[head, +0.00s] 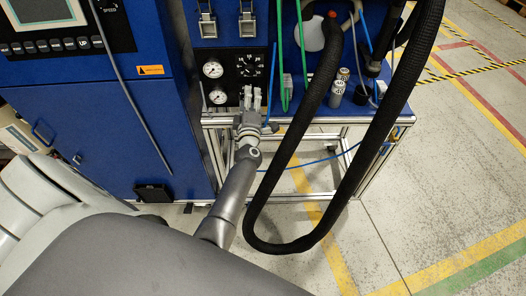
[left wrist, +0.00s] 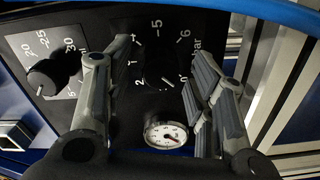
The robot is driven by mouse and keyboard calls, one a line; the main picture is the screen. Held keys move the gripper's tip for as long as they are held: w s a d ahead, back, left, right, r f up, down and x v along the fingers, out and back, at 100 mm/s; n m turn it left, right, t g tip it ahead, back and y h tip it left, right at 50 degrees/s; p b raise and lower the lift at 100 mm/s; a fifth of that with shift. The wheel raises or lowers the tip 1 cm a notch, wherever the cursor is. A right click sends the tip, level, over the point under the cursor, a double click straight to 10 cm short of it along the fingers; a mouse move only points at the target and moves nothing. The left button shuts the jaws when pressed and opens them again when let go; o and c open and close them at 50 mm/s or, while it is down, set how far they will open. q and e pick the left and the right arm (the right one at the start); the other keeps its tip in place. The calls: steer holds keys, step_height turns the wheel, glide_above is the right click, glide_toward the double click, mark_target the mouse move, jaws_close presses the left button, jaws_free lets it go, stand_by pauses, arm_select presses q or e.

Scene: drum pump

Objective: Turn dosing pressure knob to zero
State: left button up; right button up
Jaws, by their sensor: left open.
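In the left wrist view, a black round knob (left wrist: 155,68) with a white pointer line sits on a black panel, inside a white scale marked in bar. Its pointer is toward the lower right. My left gripper (left wrist: 152,60) is open, with one finger on either side of this knob; I cannot tell if they touch it. A second black knob (left wrist: 50,76) with a scale up to 30 is left of the fingers. My right gripper is not in view.
Two white gauges (head: 213,69) are left of the dial panel, and a round gauge (left wrist: 166,135) shows low between the fingers. A thick black hose (head: 300,150) loops at the right of my arm. Green and blue tubes hang nearby.

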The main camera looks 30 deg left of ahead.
arm_select(q)
steer(key=m+p, duration=0.2)
steer(key=m, duration=0.4)
steer(key=shift+r+m, duration=0.15)
steer(key=shift+m, duration=0.25)
steer(key=m+p, duration=0.1)
steer(key=m, duration=0.2)
steer(key=shift+d+m, duration=0.1)
steer(key=shift+m, duration=0.3)
steer(key=m, duration=0.3)
steer(key=shift+w+m, duration=0.1)
steer(key=shift+m, duration=0.2)
steer(key=shift+s+d+m+p, duration=0.25)
steer(key=shift+s+m+p, duration=0.1)
steer(key=shift+p, duration=0.3)
steer(key=p+v, duration=0.4)
steer(key=v, duration=0.6)
steer(key=s+d+f+m+g+h+b, duration=0.1)
steer(key=s+d+f+m+h+b, duration=0.1)
steer(key=f, duration=0.9)
steer(key=s+d+f+m+g+h+b, duration=0.1)
steer(key=s+d+f+m+h+b, duration=0.2)
steer(key=f, duration=0.8)
steer(key=shift+s+d+f+g+h, duration=0.4)
steer(key=shift+s+d+h, duration=0.85)
steer(key=shift+d, duration=0.95)
steer(key=shift+r, duration=0.1)
